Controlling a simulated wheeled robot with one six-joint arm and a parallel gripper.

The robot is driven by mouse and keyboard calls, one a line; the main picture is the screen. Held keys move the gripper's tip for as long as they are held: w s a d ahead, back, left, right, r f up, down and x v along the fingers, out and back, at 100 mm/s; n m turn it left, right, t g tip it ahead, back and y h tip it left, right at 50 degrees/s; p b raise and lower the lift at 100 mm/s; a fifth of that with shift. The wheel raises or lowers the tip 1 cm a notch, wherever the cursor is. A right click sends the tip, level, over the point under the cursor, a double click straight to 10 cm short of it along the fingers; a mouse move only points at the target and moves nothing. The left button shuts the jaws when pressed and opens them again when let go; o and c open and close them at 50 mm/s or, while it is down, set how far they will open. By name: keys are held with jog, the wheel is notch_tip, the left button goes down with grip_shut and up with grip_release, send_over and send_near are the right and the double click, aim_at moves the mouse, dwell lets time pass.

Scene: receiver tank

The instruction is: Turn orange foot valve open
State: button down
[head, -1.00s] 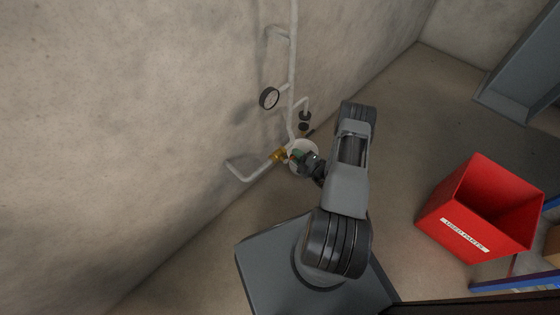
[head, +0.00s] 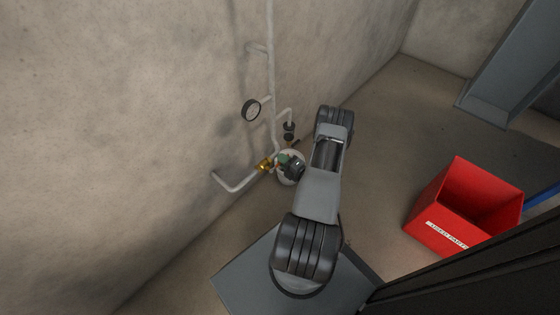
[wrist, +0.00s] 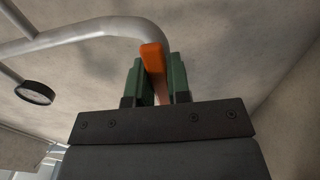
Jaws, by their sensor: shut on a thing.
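The orange valve handle (wrist: 154,68) stands between the two green jaw pads in the wrist view. My gripper (wrist: 159,78) is shut on it, with a pad on each side. In the head view my gripper (head: 284,160) is low by the wall, just right of the brass valve body (head: 264,165) on the pipe. The orange handle is hidden there behind the jaws and wrist. A white rounded vessel (head: 290,178) shows partly beneath my gripper.
A pale pipe (head: 271,60) runs down the concrete wall with a round gauge (head: 251,110) and a dark fitting (head: 289,131). A red bin (head: 435,238) stands on the floor at right. Floor between bin and my arm is clear.

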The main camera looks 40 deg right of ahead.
jog(key=c, duration=1.1)
grip_release()
jog(key=shift+o, duration=0.2)
jog(key=s+d+p, duration=0.2)
jog(key=s+p, duration=0.1)
jog(key=s, duration=1)
jog(key=shift+s, duration=0.35)
